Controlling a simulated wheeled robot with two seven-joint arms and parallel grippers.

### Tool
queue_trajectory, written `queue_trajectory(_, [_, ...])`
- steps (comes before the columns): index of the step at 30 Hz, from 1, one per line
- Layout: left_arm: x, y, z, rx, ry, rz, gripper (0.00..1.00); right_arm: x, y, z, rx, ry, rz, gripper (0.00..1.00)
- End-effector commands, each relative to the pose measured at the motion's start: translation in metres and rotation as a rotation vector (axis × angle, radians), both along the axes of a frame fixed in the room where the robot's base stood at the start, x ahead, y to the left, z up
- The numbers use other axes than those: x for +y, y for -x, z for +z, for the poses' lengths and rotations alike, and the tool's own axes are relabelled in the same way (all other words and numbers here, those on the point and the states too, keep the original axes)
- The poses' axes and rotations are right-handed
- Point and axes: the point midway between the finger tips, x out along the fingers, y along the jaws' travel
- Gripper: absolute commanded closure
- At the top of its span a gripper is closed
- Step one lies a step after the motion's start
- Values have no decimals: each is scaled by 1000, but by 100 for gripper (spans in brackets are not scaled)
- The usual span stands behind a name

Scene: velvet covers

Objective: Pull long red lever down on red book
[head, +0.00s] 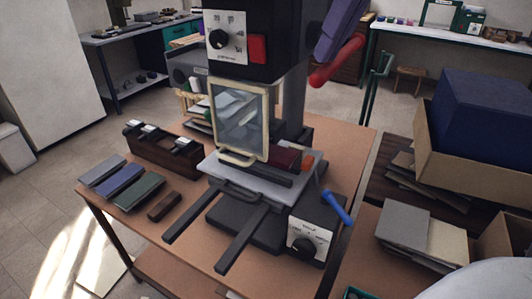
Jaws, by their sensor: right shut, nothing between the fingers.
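The dark red book (285,157) lies flat on the light plate (222,168) of a black press (272,38) on a brown table. A framed clear panel stands in front of it and hides part of the book. The long red lever (343,58) sticks out high on the press's right side, its near end tilted down. My right gripper (324,52), purple-blue, comes in from the top edge, shut and empty. Its tip is just above and beside the red lever; I cannot tell if they touch. My left gripper is not in view.
A short blue-handled lever (337,207) juts out at the press's lower right. A cardboard box (450,165) with a blue block stands at the right. Part of my arm fills the lower right corner.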

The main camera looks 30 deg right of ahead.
Motion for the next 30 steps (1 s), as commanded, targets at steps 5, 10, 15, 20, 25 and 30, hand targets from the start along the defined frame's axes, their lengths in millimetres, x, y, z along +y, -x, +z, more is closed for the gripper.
queue_trajectory(5, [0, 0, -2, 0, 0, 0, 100, 0, 0, -11, 1, 0, 1, 100])
queue_trajectory(10, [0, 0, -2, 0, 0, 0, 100, 0, 0, -12, 1, 0, 0, 100])
queue_trajectory(15, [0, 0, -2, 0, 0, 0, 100, 0, 0, -12, 1, 0, 0, 100])
queue_trajectory(20, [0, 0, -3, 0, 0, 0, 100, -1, 0, -18, 1, -1, 0, 100])
queue_trajectory(25, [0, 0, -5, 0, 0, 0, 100, -2, -1, -29, 1, 0, 0, 100])
queue_trajectory(30, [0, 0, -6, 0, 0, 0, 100, -4, -2, -41, 0, -1, 0, 100])
